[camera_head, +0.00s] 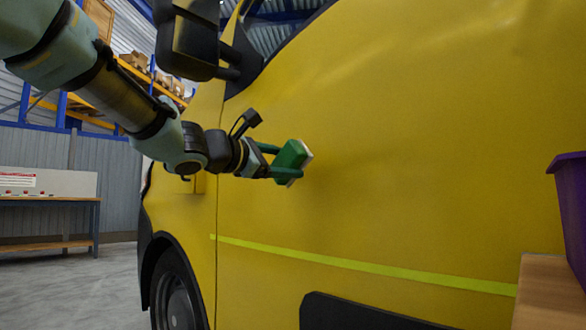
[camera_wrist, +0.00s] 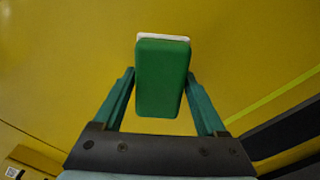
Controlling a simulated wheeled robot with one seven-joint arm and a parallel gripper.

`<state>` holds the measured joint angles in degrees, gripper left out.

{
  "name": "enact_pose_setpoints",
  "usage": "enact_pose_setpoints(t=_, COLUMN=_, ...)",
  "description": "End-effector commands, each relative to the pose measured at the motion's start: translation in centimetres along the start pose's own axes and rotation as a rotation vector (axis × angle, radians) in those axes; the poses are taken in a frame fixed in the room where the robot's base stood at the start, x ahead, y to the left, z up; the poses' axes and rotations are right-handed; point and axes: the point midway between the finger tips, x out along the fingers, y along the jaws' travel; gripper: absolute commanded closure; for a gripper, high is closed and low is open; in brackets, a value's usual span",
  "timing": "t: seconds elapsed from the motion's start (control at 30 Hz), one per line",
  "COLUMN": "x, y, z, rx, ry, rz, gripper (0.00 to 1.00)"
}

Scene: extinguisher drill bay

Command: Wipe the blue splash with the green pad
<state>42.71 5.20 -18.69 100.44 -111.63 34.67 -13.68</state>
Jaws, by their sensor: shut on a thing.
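My gripper (camera_head: 280,163) is shut on the green pad (camera_head: 291,158). The pad is a green block with a pale face turned to the yellow van side (camera_head: 420,150). In the wrist view the pad (camera_wrist: 162,80) sits between my two green fingers, with its white edge at the far end. The pad is at or very close to the van panel; I cannot tell whether it touches. No blue splash shows in either view; any mark behind the pad would be hidden.
A purple container (camera_head: 572,205) stands on a wooden surface (camera_head: 548,290) at the right edge. A black mirror (camera_head: 188,40) juts from the van at upper left. A bench (camera_head: 48,203) stands far left. The yellow panel right of the pad is clear.

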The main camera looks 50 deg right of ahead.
Motion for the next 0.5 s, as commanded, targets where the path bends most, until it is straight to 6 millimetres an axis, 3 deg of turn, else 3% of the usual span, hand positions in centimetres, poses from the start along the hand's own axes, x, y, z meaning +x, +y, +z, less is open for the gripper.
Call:
enact_pose_setpoints(t=0.2, x=-1.4, y=-0.03, z=-0.04, rx=0.001, ry=0.001, rz=0.0, gripper=0.7)
enact_pose_setpoints(t=0.5, x=-1.49, y=0.02, z=0.02, rx=0.001, ry=0.0, rz=0.0, gripper=0.7)
